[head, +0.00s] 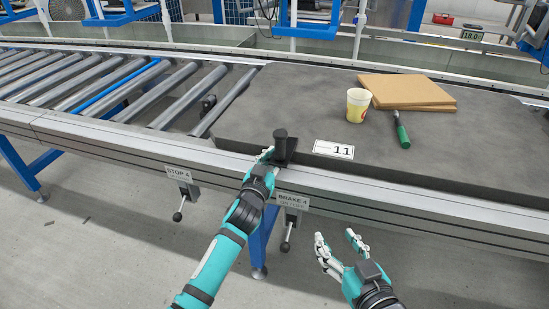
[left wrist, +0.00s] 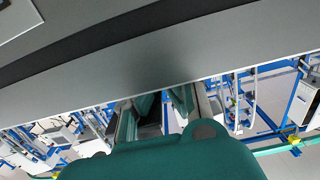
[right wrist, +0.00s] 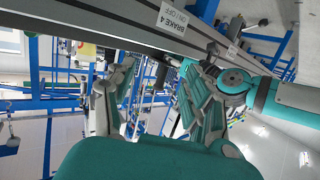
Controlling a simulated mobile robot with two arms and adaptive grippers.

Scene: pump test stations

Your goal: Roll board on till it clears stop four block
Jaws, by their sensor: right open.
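The dark grey board (head: 290,95) lies flat on the roller conveyor, carrying a label "11" (head: 333,149). Its left edge lies over the rollers. A black upright handle (head: 281,146) stands at its near edge. My left gripper (head: 266,156) is at this handle, touching or just beside it; its grip is unclear. My right gripper (head: 340,250) is open and empty.
A paper cup (head: 357,105), a brown cardboard stack (head: 408,92) and a green-handled tool (head: 402,132) rest on the board. The "BRAKE 4" plate (head: 293,201) and its lever hang below the near rail. Rollers (head: 60,75) left of the board are bare.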

